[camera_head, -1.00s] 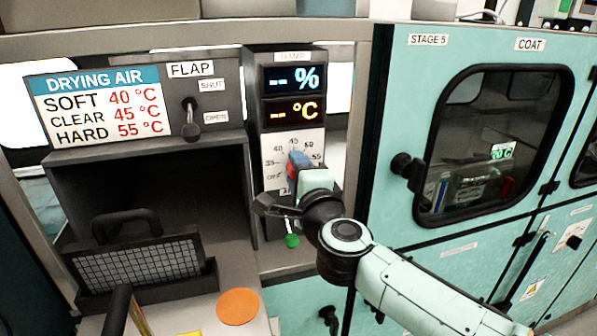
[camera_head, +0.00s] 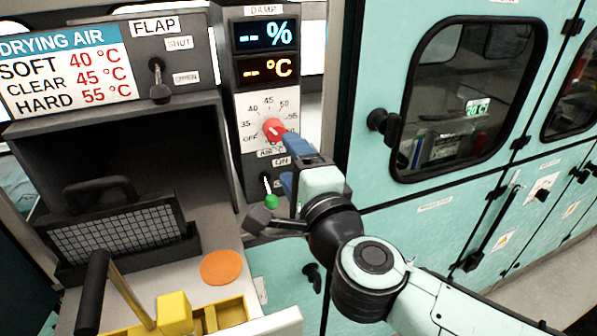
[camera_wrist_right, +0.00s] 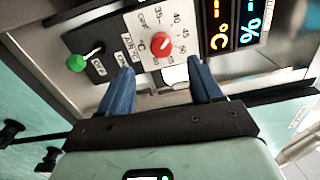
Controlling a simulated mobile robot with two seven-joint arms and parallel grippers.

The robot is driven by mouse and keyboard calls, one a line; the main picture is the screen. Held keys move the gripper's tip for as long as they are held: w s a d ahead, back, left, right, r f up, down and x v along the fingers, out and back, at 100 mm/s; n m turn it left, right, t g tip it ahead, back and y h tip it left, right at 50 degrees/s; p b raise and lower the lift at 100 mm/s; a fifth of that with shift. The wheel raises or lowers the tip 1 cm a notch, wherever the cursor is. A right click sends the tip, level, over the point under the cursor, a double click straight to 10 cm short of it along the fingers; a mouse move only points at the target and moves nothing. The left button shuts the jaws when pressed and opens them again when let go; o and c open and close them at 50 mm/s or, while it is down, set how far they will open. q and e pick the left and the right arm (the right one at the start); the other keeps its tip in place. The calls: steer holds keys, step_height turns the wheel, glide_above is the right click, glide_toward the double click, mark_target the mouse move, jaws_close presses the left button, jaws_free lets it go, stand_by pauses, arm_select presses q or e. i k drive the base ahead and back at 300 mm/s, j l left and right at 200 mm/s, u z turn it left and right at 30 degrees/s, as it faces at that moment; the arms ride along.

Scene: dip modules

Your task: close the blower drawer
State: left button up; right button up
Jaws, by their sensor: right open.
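A drawer with yellow compartments (camera_head: 232,312) and a pale front (camera_head: 284,326) stands pulled out at the bottom of the head view; its lower part is cut off. I cannot tell for certain that it is the blower drawer. Above it, a dark housing opening (camera_head: 150,135) holds a mesh block with a black handle (camera_head: 118,232). My right gripper (camera_head: 288,162) is open and empty in front of the control panel, just below the red knob (camera_head: 273,129). In the right wrist view the red knob (camera_wrist_right: 161,43) shows beyond the two blue fingers, apart from them. My left gripper is out of view.
A green-tipped switch (camera_head: 270,201) is close to my right gripper. An orange disc (camera_head: 221,267) lies on the pale surface behind the drawer. A black-handled tool (camera_head: 92,292) rises at the lower left. A teal cabinet door (camera_head: 375,215) stands at right.

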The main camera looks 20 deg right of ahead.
mark_target(211, 266)
steer(key=k+l, duration=0.3)
steer(key=k, duration=0.15)
steer(key=k+l, duration=0.3)
steer(key=k, duration=0.15)
